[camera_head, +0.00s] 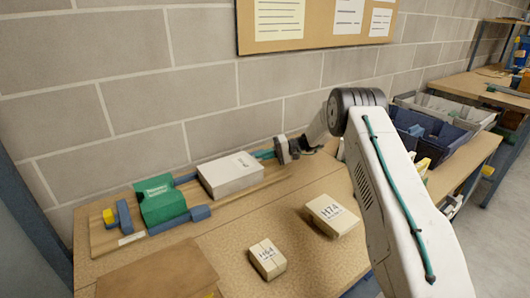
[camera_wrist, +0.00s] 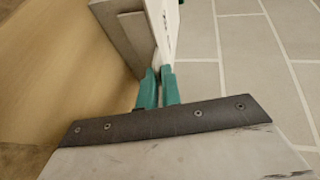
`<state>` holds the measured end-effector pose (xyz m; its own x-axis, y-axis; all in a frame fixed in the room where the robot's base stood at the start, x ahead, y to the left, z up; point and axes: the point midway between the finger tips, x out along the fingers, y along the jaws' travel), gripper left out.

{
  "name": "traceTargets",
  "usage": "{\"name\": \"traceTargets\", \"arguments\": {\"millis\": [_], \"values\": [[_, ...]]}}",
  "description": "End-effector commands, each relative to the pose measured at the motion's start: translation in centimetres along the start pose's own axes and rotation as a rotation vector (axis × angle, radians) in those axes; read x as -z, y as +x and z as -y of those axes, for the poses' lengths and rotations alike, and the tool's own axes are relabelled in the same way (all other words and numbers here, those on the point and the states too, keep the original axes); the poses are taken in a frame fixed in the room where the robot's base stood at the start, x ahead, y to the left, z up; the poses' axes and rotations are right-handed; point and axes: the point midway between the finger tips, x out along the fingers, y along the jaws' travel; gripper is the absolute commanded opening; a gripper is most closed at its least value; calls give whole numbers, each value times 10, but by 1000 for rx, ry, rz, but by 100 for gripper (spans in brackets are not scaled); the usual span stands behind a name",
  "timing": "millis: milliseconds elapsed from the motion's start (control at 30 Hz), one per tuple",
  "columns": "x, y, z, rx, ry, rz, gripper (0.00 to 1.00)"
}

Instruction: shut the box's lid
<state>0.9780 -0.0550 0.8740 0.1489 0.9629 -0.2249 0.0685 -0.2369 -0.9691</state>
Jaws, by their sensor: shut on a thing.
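The box (camera_head: 230,182) is pale grey-white and lies on a wooden board by the wall. Its white lid (camera_head: 232,168), with small dark print, looks flat or nearly flat on top in the head view; whether a gap remains cannot be told. My gripper (camera_head: 263,154) reaches in from the right at the box's far right corner. In the wrist view, the green fingertips (camera_wrist: 159,88) are closed at the edge of the white lid (camera_wrist: 166,30), beside the greyer box body (camera_wrist: 125,25). The exact contact is small and partly hidden.
A green box (camera_head: 162,198) and blue blocks (camera_head: 124,216) sit left on the wooden board (camera_head: 110,240). Cartons marked H64 (camera_head: 267,260) and H74 (camera_head: 332,215) stand on the table. Bins (camera_head: 430,130) are at the right. The block wall is close behind.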

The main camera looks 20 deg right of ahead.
Motion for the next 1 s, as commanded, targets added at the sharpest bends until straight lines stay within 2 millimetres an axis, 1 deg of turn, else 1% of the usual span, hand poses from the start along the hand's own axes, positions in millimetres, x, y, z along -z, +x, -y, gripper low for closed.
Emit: {"name": "traceTargets", "arguments": {"millis": [33, 467, 500, 533, 567, 1000], "values": [[-2, 2, -8, -7, 7, 2, 0], [-5, 3, -14, -11, 14, 4, 0], [-5, 3, -14, -11, 14, 4, 15], [-5, 3, -14, -11, 14, 4, 23], [-5, 3, -14, -11, 14, 4, 25], [-3, 2, -10, -7, 8, 2, 25]]}}
